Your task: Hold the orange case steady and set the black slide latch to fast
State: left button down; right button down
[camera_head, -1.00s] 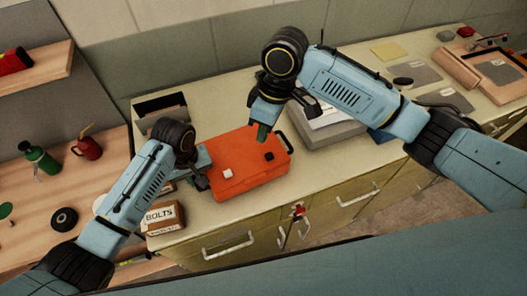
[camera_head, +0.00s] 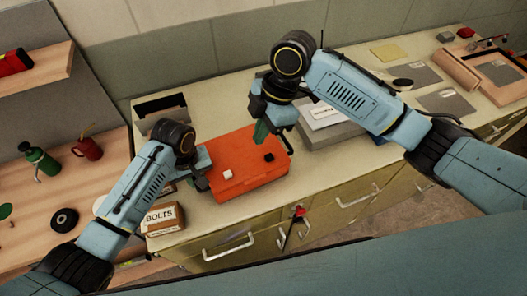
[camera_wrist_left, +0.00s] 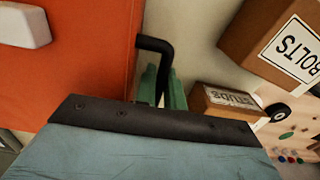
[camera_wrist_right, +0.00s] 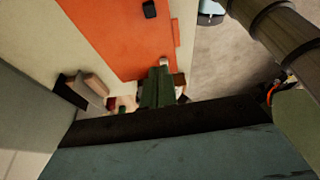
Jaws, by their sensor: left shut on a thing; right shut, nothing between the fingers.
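The orange case (camera_head: 238,160) lies flat on the bench, with a white block (camera_head: 227,174) and the black slide latch (camera_head: 269,157) on top. The latch also shows at the top of the right wrist view (camera_wrist_right: 149,9); its setting cannot be read. My left gripper (camera_head: 203,178) is at the case's left end. In the left wrist view its green fingers (camera_wrist_left: 160,88) are shut on the case's black handle (camera_wrist_left: 156,46). My right gripper (camera_head: 261,133) is shut and empty above the case's far edge, apart from the latch. Its green fingers (camera_wrist_right: 157,88) are together.
A box marked BOLTS (camera_head: 163,218) and a STUDS box (camera_wrist_left: 227,100) stand near the left gripper. A grey case (camera_head: 335,130) lies right of the orange case, under my right arm. The bench front has drawer handles (camera_head: 229,245).

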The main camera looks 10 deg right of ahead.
aim_at(268, 157)
jog(key=x, duration=0.9)
jog(key=shift+a+f, duration=0.15)
jog(key=shift+f, duration=0.2)
jog(key=d, duration=0.3)
jog(key=shift+w+f, duration=0.15)
jog(key=shift+w, duration=0.25)
jog(key=shift+w+d, duration=0.1)
jog(key=shift+d, duration=0.3)
jog(key=shift+w+d, duration=0.15)
jog(key=shift+d, duration=0.4)
jog(key=shift+w+d, duration=0.15)
jog(key=shift+d, duration=0.45)
jog(key=shift+a, duration=0.15)
jog(key=shift+s+a, duration=0.15)
jog(key=shift+a, duration=0.2)
jog(key=a, duration=0.3)
jog(key=shift+s, duration=0.35)
jog(key=s+v, duration=0.1)
jog(key=v, duration=0.9)
jog(key=shift+w, duration=0.4)
